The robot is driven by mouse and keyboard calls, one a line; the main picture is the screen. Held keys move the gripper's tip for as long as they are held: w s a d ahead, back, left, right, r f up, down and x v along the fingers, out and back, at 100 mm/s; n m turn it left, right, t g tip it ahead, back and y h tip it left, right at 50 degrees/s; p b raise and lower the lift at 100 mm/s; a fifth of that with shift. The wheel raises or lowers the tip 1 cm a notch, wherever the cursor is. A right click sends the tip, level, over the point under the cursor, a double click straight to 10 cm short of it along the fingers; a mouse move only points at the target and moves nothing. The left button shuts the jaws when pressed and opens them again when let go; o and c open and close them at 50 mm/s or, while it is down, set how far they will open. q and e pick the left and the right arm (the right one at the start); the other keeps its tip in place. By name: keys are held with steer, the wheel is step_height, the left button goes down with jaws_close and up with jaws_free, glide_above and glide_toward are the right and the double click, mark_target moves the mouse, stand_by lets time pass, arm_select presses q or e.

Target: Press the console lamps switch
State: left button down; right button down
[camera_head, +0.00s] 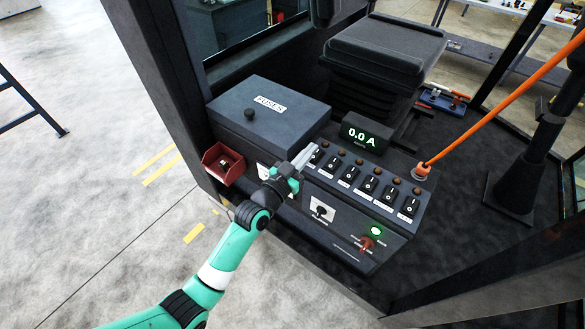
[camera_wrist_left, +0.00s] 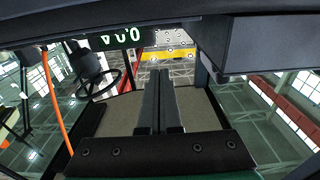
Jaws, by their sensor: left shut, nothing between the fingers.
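A row of several black rocker switches (camera_head: 368,185) runs along the sloping console top (camera_head: 432,212). Each has a small white label below it and a small brownish round lamp behind it. The labels are too small to read, so I cannot tell which one is the console lamps switch. My left gripper (camera_head: 308,154) is shut and empty, with its fingertips at the left end of the row, and partly hides that end. I cannot tell whether it touches a switch. Its shut fingers also show in the left wrist view (camera_wrist_left: 160,88). My right gripper is not in view.
A display reading 0.0 A (camera_head: 366,134) stands behind the switches. A grey FUSES box (camera_head: 285,116) with a black knob is left of them. A red bin (camera_head: 222,164) hangs at the left. An orange lever (camera_head: 490,110) rises at the right.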

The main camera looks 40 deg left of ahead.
arm_select(q)
steer(key=s+d+f, duration=0.1)
steer(key=s+f, duration=0.2)
steer(key=s, duration=0.5)
steer(key=shift+f+b, duration=0.4)
steer(key=shift+s+d, duration=0.1)
steer(key=shift+d, duration=0.05)
